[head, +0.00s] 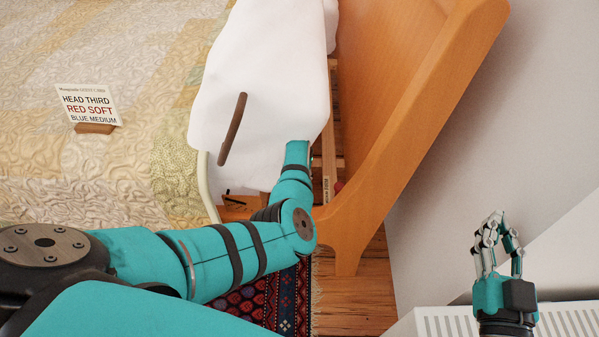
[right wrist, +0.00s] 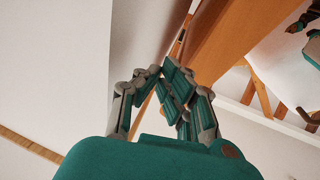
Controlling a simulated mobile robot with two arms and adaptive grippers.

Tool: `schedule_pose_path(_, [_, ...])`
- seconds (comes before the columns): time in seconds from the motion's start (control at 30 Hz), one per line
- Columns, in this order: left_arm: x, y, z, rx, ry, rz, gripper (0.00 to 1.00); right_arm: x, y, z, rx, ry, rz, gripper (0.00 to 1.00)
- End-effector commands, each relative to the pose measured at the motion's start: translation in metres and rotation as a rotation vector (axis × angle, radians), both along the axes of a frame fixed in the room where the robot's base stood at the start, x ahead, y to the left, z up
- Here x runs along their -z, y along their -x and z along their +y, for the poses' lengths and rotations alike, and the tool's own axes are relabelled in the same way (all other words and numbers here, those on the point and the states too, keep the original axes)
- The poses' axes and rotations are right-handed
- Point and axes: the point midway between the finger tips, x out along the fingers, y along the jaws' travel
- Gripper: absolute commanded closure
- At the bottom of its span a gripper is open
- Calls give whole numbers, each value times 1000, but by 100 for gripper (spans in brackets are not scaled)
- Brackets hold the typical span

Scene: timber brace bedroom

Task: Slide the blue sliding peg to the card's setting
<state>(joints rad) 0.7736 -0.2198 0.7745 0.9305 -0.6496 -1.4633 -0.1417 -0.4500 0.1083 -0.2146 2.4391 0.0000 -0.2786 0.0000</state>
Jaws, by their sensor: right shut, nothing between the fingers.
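The blue sliding peg does not show in either view. The card (head: 90,106) stands in a wooden holder on the bed and reads "HEAD THIRD, RED SOFT, BLUE MEDIUM". A wooden strip with small unreadable marks (head: 327,180) lies between the white padding and the bed's end board, with a small red part (head: 339,187) beside it. My left arm reaches to the edge of the white padding; its gripper is hidden there. My right gripper (head: 496,228) is shut and empty, away from the bed at the right; its closed fingers (right wrist: 165,88) fill the middle of the right wrist view.
The tall wooden end board (head: 420,90) separates the bed from the white wall (head: 540,90). A radiator (head: 570,318) stands below my right gripper. A patterned rug (head: 285,300) lies on the floor.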

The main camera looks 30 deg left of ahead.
Motion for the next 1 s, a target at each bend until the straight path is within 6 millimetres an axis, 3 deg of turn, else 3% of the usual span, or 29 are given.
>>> schedule_pose_path(0.23, [-1,5,-2,-2,3,3,100,28,3,-5,11,46,182,100])
schedule_pose_path(0.53, [0,5,-2,-3,3,3,100,31,3,-6,12,49,192,100])
schedule_pose_path(0.57, [0,5,-2,-3,3,3,80,31,3,-5,12,49,192,100])
schedule_pose_path(0.73, [0,5,-2,-3,3,3,58,31,3,-5,12,48,191,100])
schedule_pose_path(1.0, [-1,5,-2,-3,3,2,58,31,3,-5,11,48,190,100])
